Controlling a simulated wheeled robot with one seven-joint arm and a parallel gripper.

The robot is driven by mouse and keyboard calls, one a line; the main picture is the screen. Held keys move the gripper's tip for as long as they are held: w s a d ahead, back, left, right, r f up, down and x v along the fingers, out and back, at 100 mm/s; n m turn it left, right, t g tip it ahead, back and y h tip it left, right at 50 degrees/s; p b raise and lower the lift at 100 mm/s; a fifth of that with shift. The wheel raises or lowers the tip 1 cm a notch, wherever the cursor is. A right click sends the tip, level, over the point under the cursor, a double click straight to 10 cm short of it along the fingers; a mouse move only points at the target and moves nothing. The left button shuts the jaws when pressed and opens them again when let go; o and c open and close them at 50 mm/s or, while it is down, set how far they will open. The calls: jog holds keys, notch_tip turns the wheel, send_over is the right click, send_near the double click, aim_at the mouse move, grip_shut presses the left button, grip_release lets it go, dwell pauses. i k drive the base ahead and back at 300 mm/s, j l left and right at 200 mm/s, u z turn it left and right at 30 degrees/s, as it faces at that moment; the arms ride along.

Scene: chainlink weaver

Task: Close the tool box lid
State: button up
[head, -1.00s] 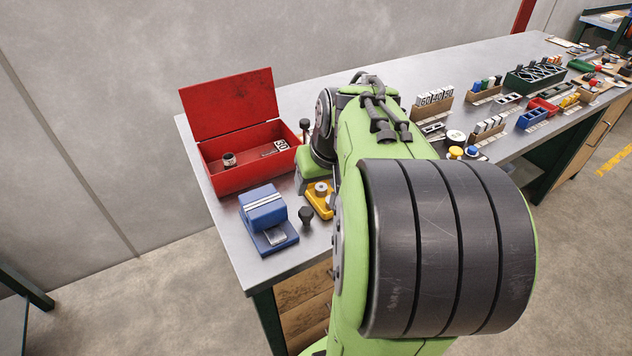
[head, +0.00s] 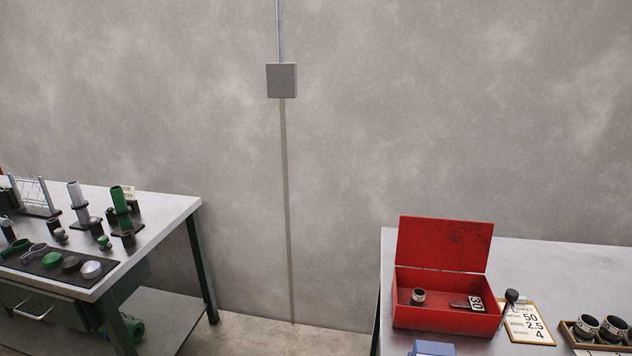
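The red tool box (head: 446,312) stands near the left end of the right-hand workbench in the head view. Its lid (head: 444,244) is open and stands up at the back edge, leaning slightly back. Inside the box lie a small dark ring-shaped part (head: 418,297) and a flat piece with a white tag marked 30 (head: 475,304). My gripper and arm do not show in this view.
A clipboard card (head: 529,323), a dark knob (head: 511,297) and a tray of ring parts (head: 600,332) lie right of the box. A blue block (head: 432,348) is in front. Another bench (head: 150,228) stands left, with a floor gap between.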

aim_at(433, 242)
jog(key=j+u, duration=1)
jog(key=i+j+u, duration=0.1)
jog(key=j+u, duration=0.35)
jog(key=i+j+z, duration=0.1)
jog(key=i+z, duration=0.2)
jog(key=i, duration=0.15)
jog(key=i+j+z, duration=0.3)
jog(key=i+l+z, duration=0.3)
jog(key=z, duration=0.15)
jog(key=i+l+z, duration=0.1)
jog(key=i+z, duration=0.8)
jog(key=i+j+z, duration=0.2)
jog(key=i+z, duration=0.5)
jog(key=z, duration=0.2)
jog(key=i+z, duration=0.2)
jog(key=z, duration=0.25)
jog(key=i+j+z, duration=0.2)
jog(key=z, duration=0.25)
jog(key=i+j+z, duration=0.2)
jog(key=z, duration=0.2)
jog(key=i+j+z, duration=0.15)
jog(key=j+z, duration=0.15)
jog(key=z, duration=0.15)
jog(key=i+j+z, duration=0.1)
jog(key=j+z, duration=0.2)
jog(key=z, duration=0.15)
jog(key=j+z, duration=0.45)
jog(key=i+l, duration=0.05)
jog(key=l, duration=0.05)
